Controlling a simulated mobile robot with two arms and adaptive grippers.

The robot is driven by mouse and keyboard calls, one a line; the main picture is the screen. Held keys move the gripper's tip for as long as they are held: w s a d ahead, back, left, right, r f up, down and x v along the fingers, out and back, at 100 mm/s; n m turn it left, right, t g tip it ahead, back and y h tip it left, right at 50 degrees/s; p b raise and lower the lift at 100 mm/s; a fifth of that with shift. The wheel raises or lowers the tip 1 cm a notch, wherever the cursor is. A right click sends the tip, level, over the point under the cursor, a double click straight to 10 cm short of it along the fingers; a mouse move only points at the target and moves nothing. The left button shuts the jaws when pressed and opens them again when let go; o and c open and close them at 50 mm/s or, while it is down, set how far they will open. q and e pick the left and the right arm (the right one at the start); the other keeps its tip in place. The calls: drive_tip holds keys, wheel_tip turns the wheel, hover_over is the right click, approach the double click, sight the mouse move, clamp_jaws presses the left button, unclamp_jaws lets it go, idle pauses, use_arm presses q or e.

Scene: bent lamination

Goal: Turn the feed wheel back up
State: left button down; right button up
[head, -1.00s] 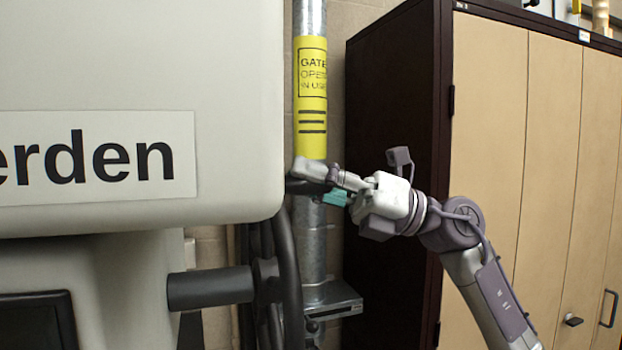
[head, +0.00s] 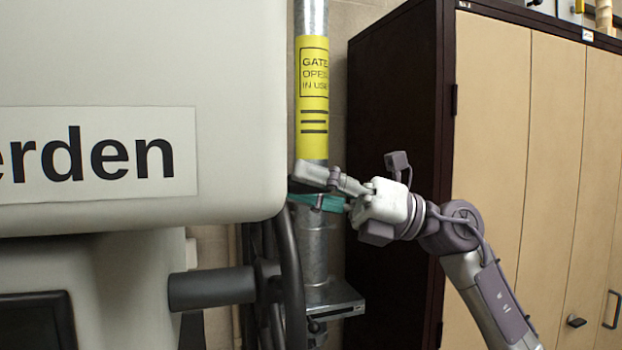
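The feed wheel (head: 290,285) is a dark wheel seen nearly edge-on below the right corner of the pale machine housing. Its hub joins a thick dark shaft (head: 210,288) from the machine. The housing hides the upper part of its rim. My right gripper (head: 304,187) reaches in from the right, just above the visible rim and beside the housing's lower right corner. Its grey upper finger and teal-padded lower finger stand apart, with nothing visibly held between them. I cannot tell whether a finger touches the rim. My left gripper is not in view.
The pale housing (head: 140,60) with an "erden" label fills the left. A metal post (head: 313,240) with a yellow sign stands behind the gripper, with a small bracket (head: 335,302) low on it. A tall dark-sided cabinet (head: 395,110) stands at the right, behind my arm.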

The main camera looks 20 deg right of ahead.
drive_tip(key=shift+o, duration=0.4)
drive_tip(key=shift+w, duration=0.3)
drive_tip(key=shift+s+d+r, duration=0.1)
drive_tip(key=shift+s+d, duration=0.05)
drive_tip(key=shift+s, duration=0.05)
drive_tip(key=shift+d, duration=0.15)
drive_tip(key=v, duration=1.1)
drive_tip(key=shift+d+f, duration=0.3)
drive_tip(key=shift+s, duration=0.15)
